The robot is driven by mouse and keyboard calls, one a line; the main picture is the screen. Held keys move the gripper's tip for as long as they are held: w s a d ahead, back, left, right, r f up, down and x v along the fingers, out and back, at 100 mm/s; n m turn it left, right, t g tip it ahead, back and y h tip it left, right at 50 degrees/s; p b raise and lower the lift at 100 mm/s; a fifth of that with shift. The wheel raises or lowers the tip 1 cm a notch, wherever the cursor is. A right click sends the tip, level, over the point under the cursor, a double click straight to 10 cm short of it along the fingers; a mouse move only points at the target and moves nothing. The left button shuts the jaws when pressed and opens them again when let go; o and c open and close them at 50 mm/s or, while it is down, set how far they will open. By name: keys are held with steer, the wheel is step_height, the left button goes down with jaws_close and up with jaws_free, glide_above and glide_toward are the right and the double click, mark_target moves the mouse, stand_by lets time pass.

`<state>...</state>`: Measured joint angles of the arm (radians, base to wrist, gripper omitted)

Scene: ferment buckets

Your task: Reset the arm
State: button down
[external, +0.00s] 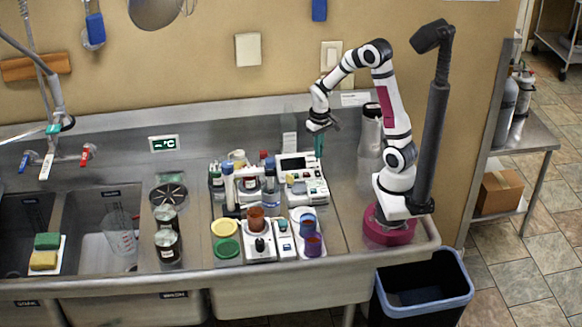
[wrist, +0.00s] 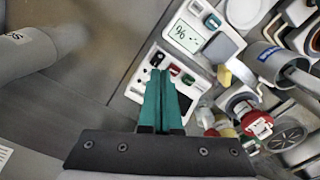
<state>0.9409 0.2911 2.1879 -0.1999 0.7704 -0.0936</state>
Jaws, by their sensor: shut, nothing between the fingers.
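My gripper (external: 319,146) hangs at the end of my white arm, above the right part of the steel counter and beside a white bench meter. In the wrist view its two teal fingers (wrist: 160,92) are together with nothing between them. They point down over the white meter (wrist: 185,70), which also shows in the external view (external: 303,180). I cannot tell the exact gap between the fingertips and the meter.
Bottles and jars (external: 228,185) crowd the counter left of the meter. Orange (external: 256,218) and purple (external: 313,245) cups stand nearer the front. Sinks (external: 95,225) lie at left. Bare counter (external: 345,215) lies before my base.

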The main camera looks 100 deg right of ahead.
steer(key=w+a+r+n, duration=0.15)
steer(key=a+r, duration=0.25)
steer(key=a, duration=0.5)
steer(key=a+r+n, duration=0.2)
steer(key=a+r, duration=0.2)
steer(key=a, duration=0.5)
steer(key=s+a+r+n+y, duration=0.1)
steer(key=s+a+r+n, duration=0.1)
steer(key=s+a, duration=0.5)
steer(key=a+n, duration=0.1)
steer(key=a, duration=0.2)
steer(key=shift+a+r+y, duration=0.3)
steer(key=shift+r+y, duration=0.05)
steer(key=shift+y, duration=0.05)
